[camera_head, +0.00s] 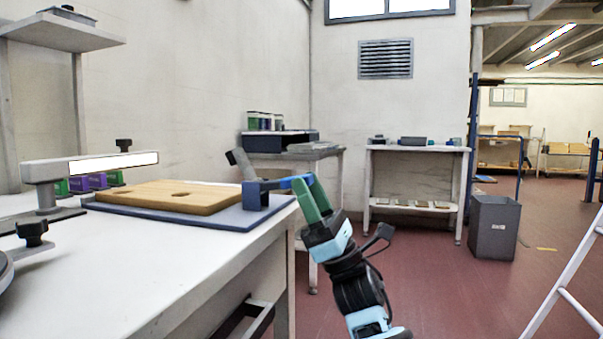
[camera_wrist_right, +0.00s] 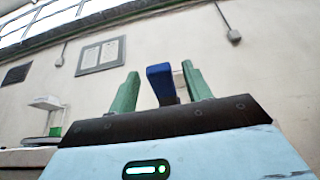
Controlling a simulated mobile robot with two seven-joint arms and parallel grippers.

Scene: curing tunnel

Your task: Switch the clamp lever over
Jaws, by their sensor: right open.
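A clamp with a blue block (camera_head: 255,195) stands at the right edge of a blue-grey base plate (camera_head: 232,220) on the white bench. A dark grey bar (camera_head: 240,163) tilts up to the left behind the block. My right gripper (camera_head: 311,187) is at the lever's outer end, its green fingers pointing up. In the right wrist view the blue lever end (camera_wrist_right: 161,84) shows between the two open fingers (camera_wrist_right: 160,75), with gaps on both sides. Contact cannot be told. My left gripper is out of view.
A wooden board (camera_head: 165,195) lies on the base plate. A lamp with a bright bar (camera_head: 110,162) and a black knob (camera_head: 32,232) are at the left of the bench. A grey bin (camera_head: 494,228) and a white ladder (camera_head: 567,270) stand at the right. Red floor between is clear.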

